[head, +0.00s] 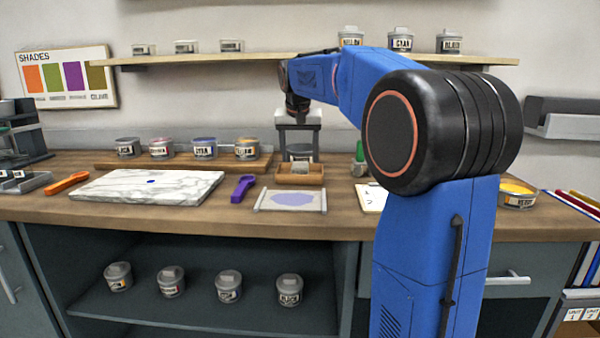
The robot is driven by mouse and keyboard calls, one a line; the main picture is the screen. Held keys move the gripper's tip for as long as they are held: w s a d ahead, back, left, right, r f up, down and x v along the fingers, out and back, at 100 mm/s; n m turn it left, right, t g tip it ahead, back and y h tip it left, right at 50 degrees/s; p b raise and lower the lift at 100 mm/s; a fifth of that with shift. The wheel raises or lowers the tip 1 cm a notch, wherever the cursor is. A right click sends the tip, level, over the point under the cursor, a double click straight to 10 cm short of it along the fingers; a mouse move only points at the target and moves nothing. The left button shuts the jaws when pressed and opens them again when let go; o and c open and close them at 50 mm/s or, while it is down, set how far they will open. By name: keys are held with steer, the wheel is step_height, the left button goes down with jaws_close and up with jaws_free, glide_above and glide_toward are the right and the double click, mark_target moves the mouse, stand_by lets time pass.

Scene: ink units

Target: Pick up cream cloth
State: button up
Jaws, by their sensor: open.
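I cannot make out a cream cloth for certain. A pale flat sheet (262,202) with a lavender patch lies near the front of the wooden counter; I cannot tell whether it is cloth. My gripper (299,150) points down over the back of the counter, its fingers apart. A grey tin (300,152) shows between or behind the fingers; I cannot tell its exact distance from them. A small wooden box (312,180) stands just below in the picture. My arm hides part of the counter on the right.
A marble slab (130,187), an orange tool (66,183) and a purple tool (242,188) lie on the counter (180,213). Several tins stand on a wooden riser (110,163) at the back. A green-topped bottle (359,158) and a yellow-filled tin (516,194) stand right.

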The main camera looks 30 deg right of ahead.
mark_target(300, 164)
steer(key=x, duration=0.5)
steer(key=shift+s+a, duration=0.1)
steer(key=shift+s, duration=0.1)
steer(key=c, duration=1.1)
